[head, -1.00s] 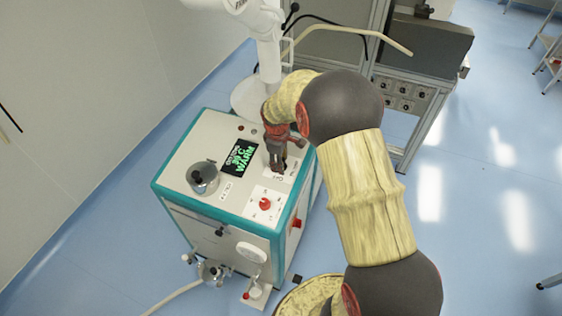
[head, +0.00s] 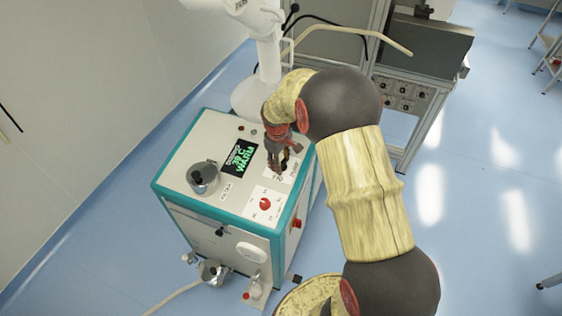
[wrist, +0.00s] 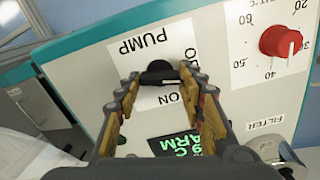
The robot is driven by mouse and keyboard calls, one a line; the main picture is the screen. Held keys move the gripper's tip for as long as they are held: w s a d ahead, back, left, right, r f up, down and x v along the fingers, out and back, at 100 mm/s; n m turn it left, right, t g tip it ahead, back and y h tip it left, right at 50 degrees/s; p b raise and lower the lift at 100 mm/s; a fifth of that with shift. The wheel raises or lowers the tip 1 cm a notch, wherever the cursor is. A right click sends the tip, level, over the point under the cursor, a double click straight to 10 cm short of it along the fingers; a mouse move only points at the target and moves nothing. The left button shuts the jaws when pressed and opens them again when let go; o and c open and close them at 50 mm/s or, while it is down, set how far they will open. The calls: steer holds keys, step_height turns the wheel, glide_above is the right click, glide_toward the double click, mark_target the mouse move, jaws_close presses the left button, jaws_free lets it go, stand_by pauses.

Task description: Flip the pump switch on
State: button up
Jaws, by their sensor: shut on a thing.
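The pump switch (wrist: 158,72) is a small black part on a white label reading PUMP, upside down in the wrist view, with ON/OFF lettering beside it. My gripper (wrist: 160,84) has one finger on each side of the switch, and its fingers are shut on it. In the head view my gripper (head: 283,168) is low over the label on top of the white and teal machine (head: 183,165). The fingers hide much of the switch there, and I cannot tell which way it is set.
A red knob (wrist: 281,41) on a dial label is close to the gripper; it also shows in the head view (head: 265,202). A lit display (head: 239,158) and a metal pot (head: 203,178) are on the same panel. A grey cabinet (head: 408,95) stands behind.

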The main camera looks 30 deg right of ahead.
steer(key=m, duration=0.3)
steer(key=shift+m, duration=0.4)
steer(key=m, duration=0.3)
steer(key=m+b, duration=0.1)
steer(key=m, duration=0.3)
steer(key=shift+d, duration=0.1)
steer(key=shift+m+b, duration=0.3)
steer(key=shift+m, duration=1.7)
steer(key=o, duration=1.2)
steer(key=shift+r, duration=0.1)
steer(key=r, duration=0.4)
steer(key=a+r, duration=0.1)
steer(key=r, duration=0.2)
steer(key=s+r, duration=0.1)
steer(key=r, duration=0.3)
steer(key=shift+s+a+r, duration=0.1)
steer(key=shift+a+r, duration=0.15)
steer(key=shift+r, duration=0.05)
